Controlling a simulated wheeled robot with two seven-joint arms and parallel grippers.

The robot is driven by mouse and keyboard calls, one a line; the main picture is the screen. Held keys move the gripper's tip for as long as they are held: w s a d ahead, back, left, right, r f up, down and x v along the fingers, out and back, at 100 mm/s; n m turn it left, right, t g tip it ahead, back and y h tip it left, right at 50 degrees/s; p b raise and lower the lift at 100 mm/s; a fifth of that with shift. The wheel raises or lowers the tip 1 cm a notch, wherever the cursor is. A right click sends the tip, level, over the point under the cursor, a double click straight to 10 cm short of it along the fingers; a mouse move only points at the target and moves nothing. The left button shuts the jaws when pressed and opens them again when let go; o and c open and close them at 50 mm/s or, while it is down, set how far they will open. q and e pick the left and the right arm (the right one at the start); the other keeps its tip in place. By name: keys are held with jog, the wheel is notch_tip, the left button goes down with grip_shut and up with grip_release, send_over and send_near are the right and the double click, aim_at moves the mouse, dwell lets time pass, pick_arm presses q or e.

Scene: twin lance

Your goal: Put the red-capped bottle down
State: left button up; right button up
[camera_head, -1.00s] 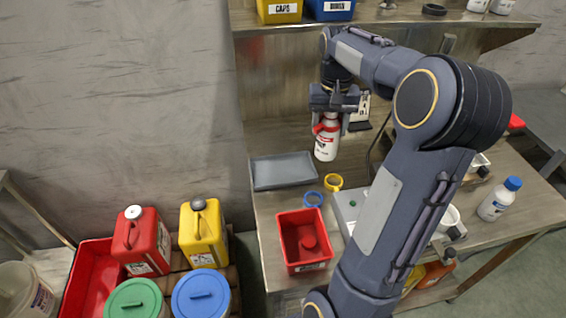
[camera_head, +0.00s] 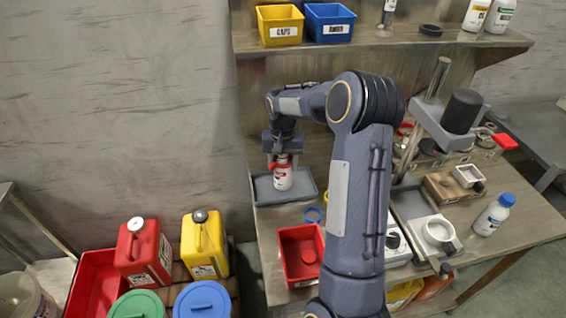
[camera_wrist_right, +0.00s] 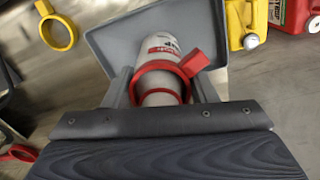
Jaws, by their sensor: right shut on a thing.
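The red-capped bottle (camera_head: 283,178) is white with a red and white label and a red collar. My right gripper (camera_head: 282,160) is shut on it near its top and holds it upright over the grey tray (camera_head: 305,190). In the right wrist view the bottle (camera_wrist_right: 160,54) sits between the fingers, with a red ring and tab around it, and the grey tray (camera_wrist_right: 112,42) lies behind it. Whether the bottle's base touches the tray I cannot tell. My left gripper is not in view.
A blue-capped bottle (camera_head: 494,214) stands at the right. A shelf (camera_head: 380,38) with yellow and blue bins runs above the bench. Red and yellow jugs (camera_head: 204,245) stand on the left.

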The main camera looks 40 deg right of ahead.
jog(key=shift+f, duration=0.3)
jog(key=shift+f, duration=0.15)
jog(key=o, duration=1.2)
